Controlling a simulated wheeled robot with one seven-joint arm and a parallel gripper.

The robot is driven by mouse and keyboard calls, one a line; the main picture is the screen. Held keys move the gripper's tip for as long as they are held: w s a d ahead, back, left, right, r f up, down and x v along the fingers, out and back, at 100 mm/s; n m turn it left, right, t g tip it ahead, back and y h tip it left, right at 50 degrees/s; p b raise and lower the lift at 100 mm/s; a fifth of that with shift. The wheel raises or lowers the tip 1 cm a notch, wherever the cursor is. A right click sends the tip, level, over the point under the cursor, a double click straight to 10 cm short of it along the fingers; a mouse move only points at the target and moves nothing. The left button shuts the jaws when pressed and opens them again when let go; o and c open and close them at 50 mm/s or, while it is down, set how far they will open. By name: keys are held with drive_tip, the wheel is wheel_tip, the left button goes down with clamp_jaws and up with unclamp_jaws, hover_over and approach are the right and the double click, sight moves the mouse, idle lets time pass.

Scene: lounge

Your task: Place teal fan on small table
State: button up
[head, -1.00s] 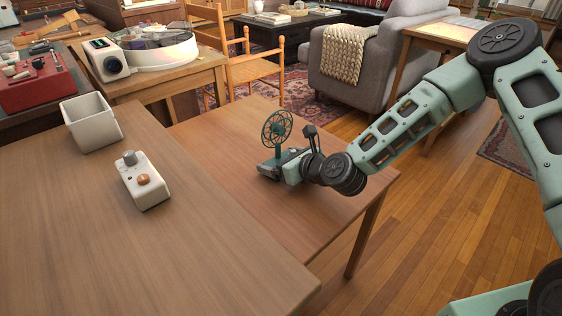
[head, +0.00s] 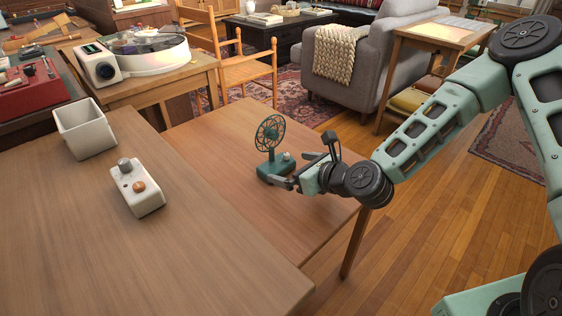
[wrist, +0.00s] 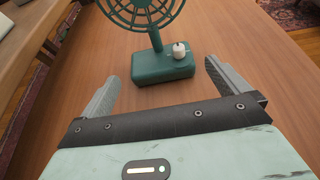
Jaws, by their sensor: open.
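The teal fan (head: 269,135) stands upright on the small wooden table (head: 235,118), near its middle. In the wrist view the fan's base (wrist: 163,66) with a white knob lies just beyond and between the two fingers, and the top of its cage is cut off. My gripper (head: 287,172) is open and empty beside the fan, on its right. In the wrist view both fingers of my gripper (wrist: 160,85) are spread wide and do not touch the fan.
A larger wooden table (head: 170,240) at the left adjoins the small table. It holds a white open box (head: 86,135) and a white device with knobs (head: 138,190). A grey armchair (head: 375,60) and a wooden chair (head: 245,70) stand behind. The small table's surface around the fan is clear.

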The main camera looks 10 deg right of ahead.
drive_tip(key=v, duration=0.4)
drive_tip(key=shift+s+d, duration=0.1)
idle(0.4)
